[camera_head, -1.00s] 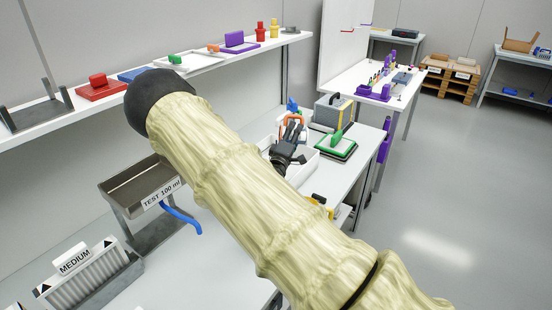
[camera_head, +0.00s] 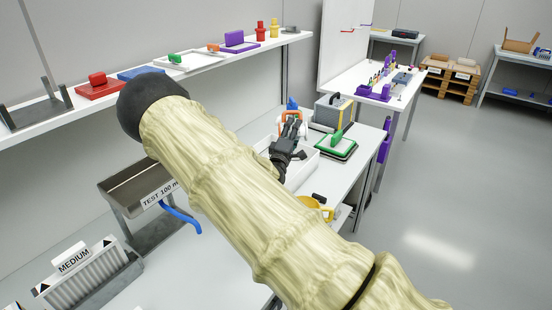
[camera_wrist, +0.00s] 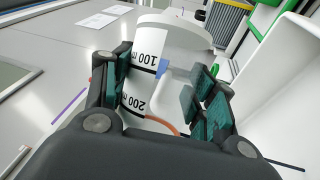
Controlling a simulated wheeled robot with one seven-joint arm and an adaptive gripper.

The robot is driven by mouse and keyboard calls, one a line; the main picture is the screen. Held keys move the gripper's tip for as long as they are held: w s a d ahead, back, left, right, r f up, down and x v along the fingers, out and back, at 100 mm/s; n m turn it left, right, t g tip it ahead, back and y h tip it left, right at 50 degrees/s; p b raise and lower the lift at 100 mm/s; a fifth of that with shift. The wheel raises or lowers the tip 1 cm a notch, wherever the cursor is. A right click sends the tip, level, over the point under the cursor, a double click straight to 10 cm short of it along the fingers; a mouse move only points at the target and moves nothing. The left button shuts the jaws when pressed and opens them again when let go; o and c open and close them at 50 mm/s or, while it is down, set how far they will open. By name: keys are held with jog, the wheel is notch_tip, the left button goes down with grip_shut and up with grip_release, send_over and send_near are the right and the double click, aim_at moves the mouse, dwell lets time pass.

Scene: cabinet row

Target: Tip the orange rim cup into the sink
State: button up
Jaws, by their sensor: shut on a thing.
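The orange rim cup (camera_wrist: 146,62) is white, with black 100 and 200 marks that look upside down in the wrist view. Its orange rim (camera_wrist: 162,124) shows on the side near my palm. My gripper (camera_wrist: 160,85) is shut on the cup, with dark teal-padded fingers on both sides of it. In the head view my gripper (camera_head: 292,128) is over the back part of the white sink (camera_head: 304,168), with a bit of the orange rim (camera_head: 291,117) behind the fingers. My arm hides part of the sink. I cannot tell what is inside the cup.
A grey and yellow box (camera_head: 333,112) and a green-framed tray (camera_head: 335,146) stand right of the sink. A yellow container (camera_head: 314,206) is in front. A metal tray marked TEST 100 ml (camera_head: 140,187) and a MEDIUM rack (camera_head: 83,280) are left.

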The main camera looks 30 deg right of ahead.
jog(key=f+m, duration=0.1)
jog(key=d+f+m+g+p, duration=0.1)
jog(key=m, duration=0.1)
jog(key=s+f+m+g+y, duration=0.1)
jog(key=shift+d+f+m+p, duration=0.35)
jog(key=shift+d+m+p, duration=0.05)
jog(key=m+y, duration=0.1)
jog(key=m, duration=0.1)
jog(key=m+g+p, duration=0.1)
jog(key=shift+f+m+y, duration=0.2)
jog(key=shift+m+y, duration=0.2)
jog(key=shift+s+d+r+m+y, duration=0.1)
jog(key=shift+s+d+m+y, duration=0.25)
jog(key=shift+d+m+y, duration=0.55)
jog(key=shift+s+d+m+y, duration=0.35)
jog(key=shift+m+y, duration=0.2)
jog(key=shift+m, duration=0.7)
jog(key=shift+s+d+r+m+y, duration=0.1)
jog(key=shift+s+d+m+y, duration=0.25)
jog(key=shift+d+m+y, duration=0.55)
jog(key=shift+a+m+p, duration=0.2)
jog(key=shift+m+p, duration=0.05)
jog(key=shift+p, duration=0.05)
